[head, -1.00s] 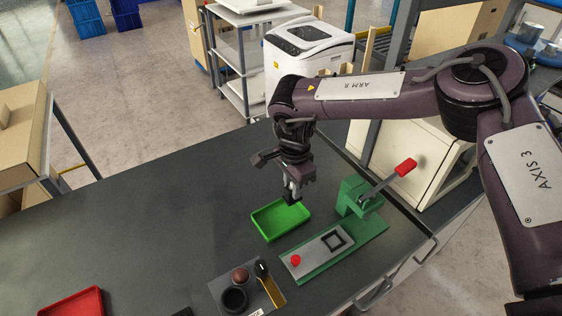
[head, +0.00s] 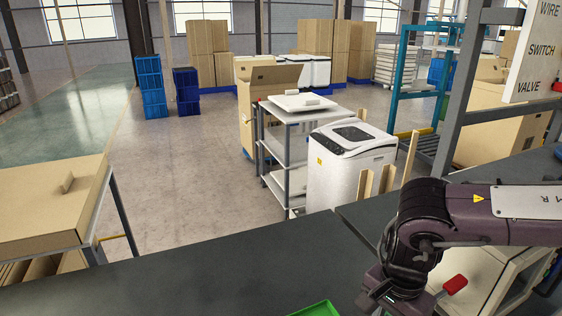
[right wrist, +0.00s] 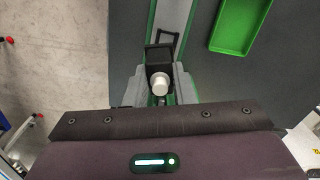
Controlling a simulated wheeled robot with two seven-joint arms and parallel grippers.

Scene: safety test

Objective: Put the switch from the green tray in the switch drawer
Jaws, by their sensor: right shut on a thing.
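In the right wrist view my right gripper (right wrist: 157,84) is shut on the switch (right wrist: 159,66), a dark block with a white round knob between the grey fingers. The green tray (right wrist: 236,28) is at the upper right of that view, apart from the gripper; its visible part is empty. In the head view only the tray's far corner (head: 318,309) shows at the bottom edge. My right wrist is at the lower right there, with its fingertips out of frame. A sign (head: 541,50) reading WIRE, SWITCH and VALVE hangs at the upper right; no drawer shows clearly. My left gripper is not in view.
The dark worktop (head: 200,272) runs along the bottom of the head view. A green fixture with a black square outline (right wrist: 165,36) lies left of the tray in the wrist view. Behind the worktop stand a grey cart (head: 290,150) and a white machine (head: 345,160).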

